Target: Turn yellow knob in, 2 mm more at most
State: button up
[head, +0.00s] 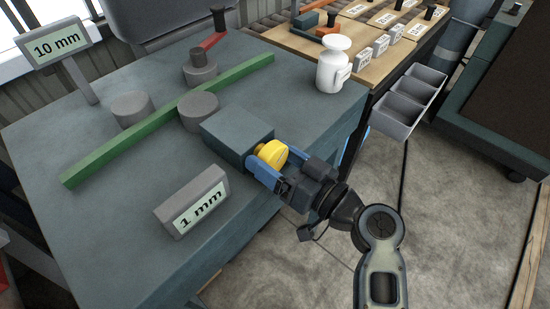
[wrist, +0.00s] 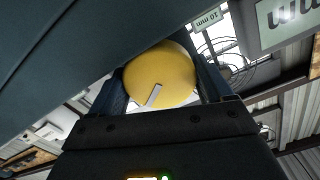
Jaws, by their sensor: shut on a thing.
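The yellow knob (head: 271,153) sits on the right face of a blue-grey block (head: 238,137) on the table. My gripper (head: 269,161) is shut on the knob, with blue fingers on both sides of it. In the wrist view the yellow knob (wrist: 160,75) fills the space between the fingers, and a pale line mark shows on its face. A sign reading "1 mm" (head: 193,203) stands on the table left of my gripper. A sign reading "10 mm" (head: 60,46) stands at the far left corner.
A green bar (head: 110,149) lies across the table between grey cylinders (head: 132,109). A white jug (head: 331,70) is at the back right corner. Grey bins (head: 402,105) hang beyond the table edge.

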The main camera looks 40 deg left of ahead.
aim_at(278, 162)
jog(key=o, duration=1)
jog(key=shift+c, duration=0.2)
jog(key=d, duration=0.3)
jog(key=d+b, duration=0.1)
jog(key=d, duration=0.2)
jog(key=shift+s+d+f, duration=0.1)
jog(key=shift+s+d, duration=0.1)
jog(key=shift+s+d+b, duration=0.1)
jog(key=shift+d+b, duration=0.2)
jog(key=shift+d, duration=0.45)
